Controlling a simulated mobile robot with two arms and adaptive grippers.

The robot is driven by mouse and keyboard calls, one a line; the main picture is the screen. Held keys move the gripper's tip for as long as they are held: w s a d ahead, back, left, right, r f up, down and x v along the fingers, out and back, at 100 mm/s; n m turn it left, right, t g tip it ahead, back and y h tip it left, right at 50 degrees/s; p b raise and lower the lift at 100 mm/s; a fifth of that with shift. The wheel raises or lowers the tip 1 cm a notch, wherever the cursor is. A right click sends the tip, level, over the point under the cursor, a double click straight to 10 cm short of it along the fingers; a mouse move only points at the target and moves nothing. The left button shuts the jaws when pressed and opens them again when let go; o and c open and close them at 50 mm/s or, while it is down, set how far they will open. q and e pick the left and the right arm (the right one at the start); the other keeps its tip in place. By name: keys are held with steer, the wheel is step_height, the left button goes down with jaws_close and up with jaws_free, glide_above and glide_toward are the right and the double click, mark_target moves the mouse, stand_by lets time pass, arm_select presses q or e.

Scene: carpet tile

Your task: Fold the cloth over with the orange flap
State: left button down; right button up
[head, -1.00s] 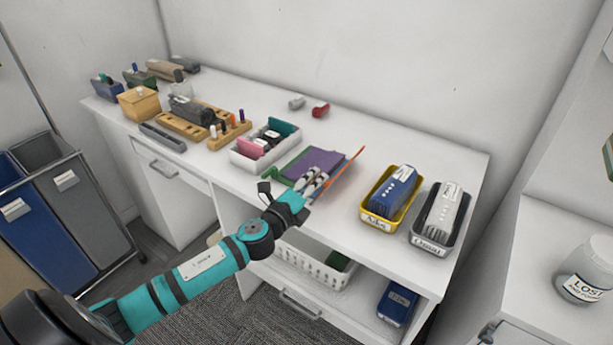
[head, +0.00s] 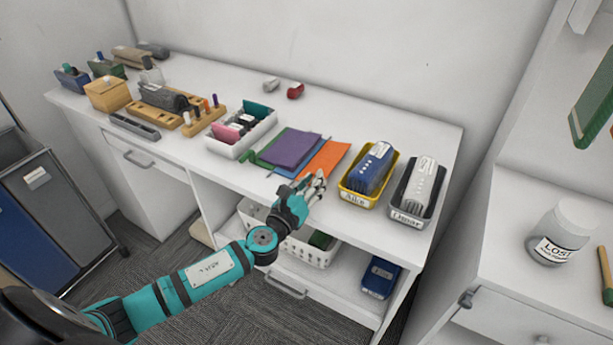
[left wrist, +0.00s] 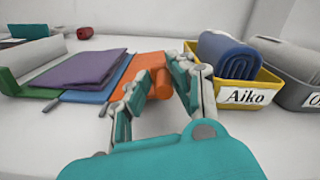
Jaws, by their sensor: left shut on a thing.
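The cloth lies on the white desk as a folded stack with a purple top (head: 290,148) and a blue layer (head: 283,171) showing beneath. Its orange flap (head: 326,157) lies spread out to the right of the purple part. My left gripper (head: 313,184) is at the near end of the orange flap, shut on it. In the left wrist view the fingers (left wrist: 163,92) are around the near part of the orange flap (left wrist: 152,62), partly hiding it. The purple part (left wrist: 85,68) lies to its left. My right gripper is out of view.
Right of the flap are a yellow tray (head: 355,197) labelled Aiko and a dark tray (head: 407,220), each holding a rolled item. A white organizer box (head: 228,148) stands left. A white basket (head: 308,251) is on the shelf below.

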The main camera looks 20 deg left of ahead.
arm_select(q)
steer(key=shift+s+d+f+m, duration=0.1)
steer(key=shift+d+f+m, duration=0.25)
steer(key=shift+d, duration=0.25)
steer(key=shift+s+d+f, duration=0.1)
steer(key=shift+d+f, duration=0.05)
steer(key=shift+f, duration=0.5)
steer(key=c, duration=1.3)
jaws_free()
steer(key=shift+d, duration=0.15)
steer(key=shift+a+r, duration=0.2)
steer(key=s, duration=0.8)
steer(key=s+a, duration=0.1)
steer(key=s, duration=0.2)
steer(key=shift+s, duration=0.4)
